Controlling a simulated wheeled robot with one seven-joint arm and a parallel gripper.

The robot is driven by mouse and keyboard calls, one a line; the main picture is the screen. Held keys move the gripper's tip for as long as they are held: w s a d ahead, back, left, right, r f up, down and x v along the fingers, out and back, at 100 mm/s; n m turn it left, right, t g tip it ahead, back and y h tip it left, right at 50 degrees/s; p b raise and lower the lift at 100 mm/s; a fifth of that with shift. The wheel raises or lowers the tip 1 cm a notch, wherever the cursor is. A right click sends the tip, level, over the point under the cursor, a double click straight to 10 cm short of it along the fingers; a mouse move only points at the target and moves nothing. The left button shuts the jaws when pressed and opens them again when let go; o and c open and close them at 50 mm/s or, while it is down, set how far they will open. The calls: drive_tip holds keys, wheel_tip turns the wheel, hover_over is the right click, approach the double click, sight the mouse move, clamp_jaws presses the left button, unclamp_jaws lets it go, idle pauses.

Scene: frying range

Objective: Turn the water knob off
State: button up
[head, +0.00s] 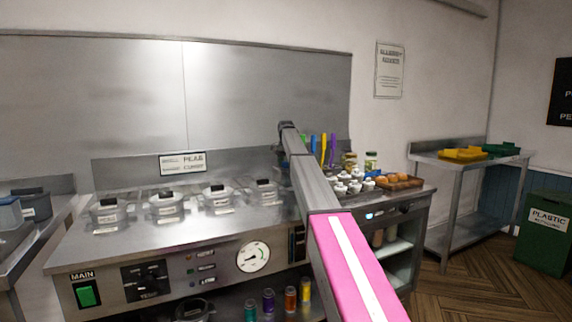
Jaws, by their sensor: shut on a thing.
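No knob marked water can be made out. A steel range (225,238) has a front panel with a black control plate (147,282) at the left, whose small lettering I cannot read surely. A small dark panel (298,243) right of the round dial is partly covered by my arm. My arm rises from the bottom right to a bend above the back of the range. My gripper is hidden, most likely behind the arm, so what it touches does not show.
Several lidded pots (166,207) stand on the range. A green MAIN switch (87,295) and a round dial (253,256) are on its front. Cups (350,185) and a brown tray (403,183) sit at its right end. Open wooden floor (465,285) lies at the right.

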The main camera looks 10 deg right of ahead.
drive_tip(key=n, duration=0.5)
drive_tip(key=shift+n, duration=0.3)
drive_tip(key=n, duration=0.5)
idle(0.4)
drive_tip(key=o, duration=0.9)
drive_tip(key=shift+o, duration=0.2)
wheel_tip(320, 180, up, 10)
drive_tip(key=shift+r, duration=0.45)
drive_tip(key=shift+s, duration=0.1)
